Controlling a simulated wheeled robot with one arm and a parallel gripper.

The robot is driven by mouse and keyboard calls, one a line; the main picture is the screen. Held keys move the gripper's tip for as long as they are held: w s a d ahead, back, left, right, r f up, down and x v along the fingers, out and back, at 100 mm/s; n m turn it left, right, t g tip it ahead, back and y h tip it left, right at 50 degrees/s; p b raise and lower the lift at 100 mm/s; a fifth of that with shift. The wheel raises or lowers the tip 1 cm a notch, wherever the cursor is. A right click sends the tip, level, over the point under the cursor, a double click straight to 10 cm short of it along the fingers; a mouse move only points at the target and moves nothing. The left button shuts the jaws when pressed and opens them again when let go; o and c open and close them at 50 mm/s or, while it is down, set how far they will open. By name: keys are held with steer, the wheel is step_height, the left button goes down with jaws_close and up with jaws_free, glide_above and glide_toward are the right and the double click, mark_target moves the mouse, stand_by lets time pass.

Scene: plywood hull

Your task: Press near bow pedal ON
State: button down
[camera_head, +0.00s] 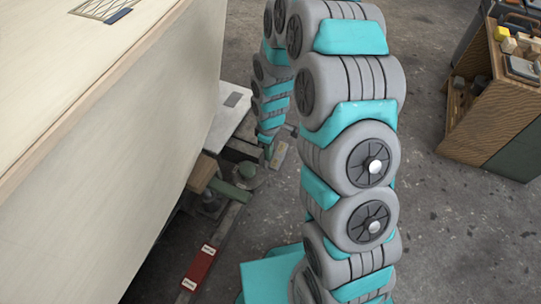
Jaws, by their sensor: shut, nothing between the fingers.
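A red block with white labels (199,268), which looks like a pedal, lies low beside the plywood hull (120,130) at the bottom left. The labels are too small to read. A second, pale yellowish piece with a small label (278,154) lies farther off, beside the arm's tip. I cannot tell for certain which is the near bow pedal, or whether either is pressed. My gripper (268,151) points down at the end of my grey and teal arm, close to the yellowish piece. It looks shut and empty. Whether it touches that piece cannot be told.
The hull fills the left side. Green and dark supports (233,190) and a round green-topped part (246,171) stand by its lower edge. A pale board (230,112) lies behind them. A wooden cabinet (490,110) with blocks on top stands at the right.

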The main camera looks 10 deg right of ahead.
steer(key=shift+s+a+r, duration=0.15)
steer(key=shift+r, duration=0.45)
steer(key=shift+s+a+r, duration=0.1)
steer(key=shift+s+r, duration=0.05)
steer(key=shift+r, duration=0.4)
steer(key=s+d+r+m+p, duration=0.1)
steer(key=s+d+r+m, duration=0.1)
steer(key=s+r, duration=0.5)
steer(key=s+d+r+m+p, duration=0.1)
steer(key=s+r+m, duration=0.2)
steer(key=r, duration=0.7)
steer(key=s+d+r+m+p, duration=0.1)
steer(key=s+r+m, duration=0.2)
steer(key=s+r, duration=0.3)
steer(key=s+d+r+m+g+p, duration=0.1)
steer(key=s+r, duration=0.5)
steer(key=s, duration=0.7)
steer(key=shift+r+m+p, duration=0.4)
steer(key=shift+m, duration=0.5)
steer(key=shift+s+a, duration=0.1)
